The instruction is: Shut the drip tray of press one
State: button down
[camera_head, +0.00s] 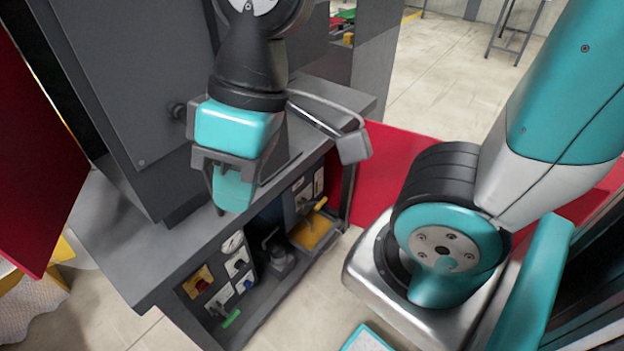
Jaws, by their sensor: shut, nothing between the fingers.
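My gripper (232,190) is shut and empty, pointing down in front of a tall grey machine (140,90) on a grey bench (115,245). It hangs above the bench's front edge in the picture; I cannot tell the gap. No part stands out clearly as the drip tray, and no label for press one is readable. My gripper and wrist hide part of the machine's front and the bench top.
Under the bench, an open bay holds panels with a gauge (232,243), knobs and a yellow plate (314,232). A red panel (38,165) stands at the left. A grey bar with a block end (352,146) juts out right of my gripper.

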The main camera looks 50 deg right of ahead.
aim_at(317, 248)
jog(key=z, duration=2.4)
jog(key=i, duration=0.45)
jog(key=u, duration=1.4)
